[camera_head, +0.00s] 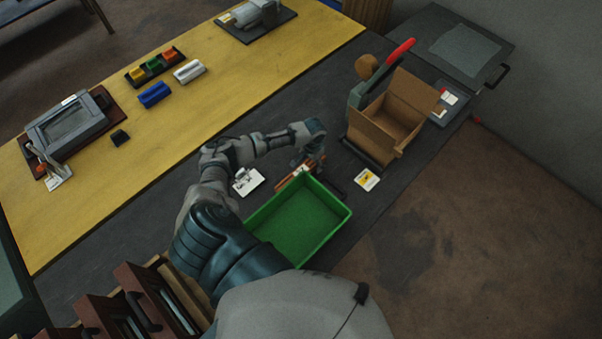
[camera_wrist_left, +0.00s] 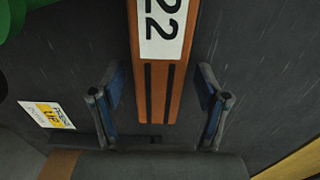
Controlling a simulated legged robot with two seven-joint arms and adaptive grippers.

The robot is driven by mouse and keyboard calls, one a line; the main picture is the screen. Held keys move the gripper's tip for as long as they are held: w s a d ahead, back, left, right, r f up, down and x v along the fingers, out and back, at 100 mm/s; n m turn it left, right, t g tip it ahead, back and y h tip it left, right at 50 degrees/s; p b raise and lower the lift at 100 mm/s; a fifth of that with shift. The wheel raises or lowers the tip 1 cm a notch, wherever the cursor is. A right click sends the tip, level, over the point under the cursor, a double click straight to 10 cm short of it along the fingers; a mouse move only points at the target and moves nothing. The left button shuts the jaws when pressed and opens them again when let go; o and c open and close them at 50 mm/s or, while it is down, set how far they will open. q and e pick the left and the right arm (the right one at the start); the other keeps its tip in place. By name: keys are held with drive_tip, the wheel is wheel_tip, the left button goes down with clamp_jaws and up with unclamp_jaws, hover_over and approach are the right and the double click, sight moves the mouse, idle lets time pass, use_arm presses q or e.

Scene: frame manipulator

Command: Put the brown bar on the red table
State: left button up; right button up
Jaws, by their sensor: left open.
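The brown bar (camera_wrist_left: 158,95) with a white label reading "22" and two dark stripes fills the upper middle of the left wrist view. In the head view, a brown piece that appears to be this bar (camera_head: 293,177) lies beside the green bin, partly hidden by my gripper. My left gripper (camera_head: 311,162) is over its far end. In the wrist view, my gripper's blue-padded fingers (camera_wrist_left: 160,88) are open, one on each side of the bar's end, with gaps on both sides. No red table can be made out. My right gripper is not in view.
An empty green bin (camera_head: 305,217) stands close to my left gripper. A cardboard box (camera_head: 388,113) and a red-handled lever (camera_head: 391,60) are to the right. A yellow table (camera_head: 215,105) lies beyond the dark surface. Dark red frames (camera_head: 148,290) stand lower left.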

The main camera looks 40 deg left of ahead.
use_arm(q)
clamp_jaws()
drive_tip(key=shift+r, duration=0.1)
